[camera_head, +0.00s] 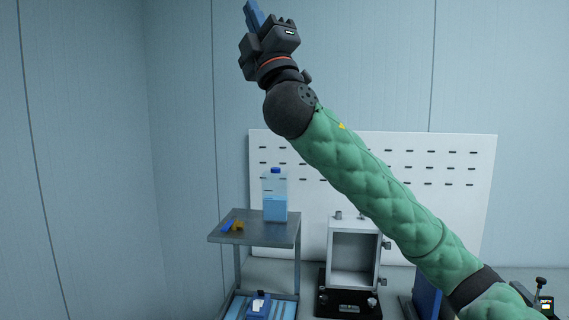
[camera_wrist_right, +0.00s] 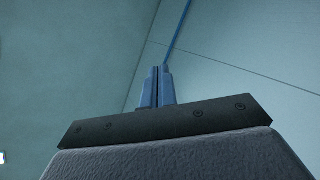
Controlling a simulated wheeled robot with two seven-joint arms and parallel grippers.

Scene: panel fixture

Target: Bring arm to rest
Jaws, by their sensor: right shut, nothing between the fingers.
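My right arm (camera_head: 375,195), in a green quilted sleeve, reaches from the lower right up to the upper left in the head view. My right gripper (camera_head: 253,12) is at the top of that view, raised high and pointing up, with its blue fingers partly cut by the top edge. In the right wrist view the two blue fingers (camera_wrist_right: 156,86) are together with nothing between them. Only bare wall and ceiling lie beyond them. My left gripper is in neither view.
A metal shelf (camera_head: 285,240) holds a clear bottle with blue liquid (camera_head: 276,205) and small blue and yellow pieces. A white slotted panel (camera_head: 470,165) stands behind an open grey box (camera_head: 354,258) on a black base. Free air surrounds the raised gripper; walls are behind.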

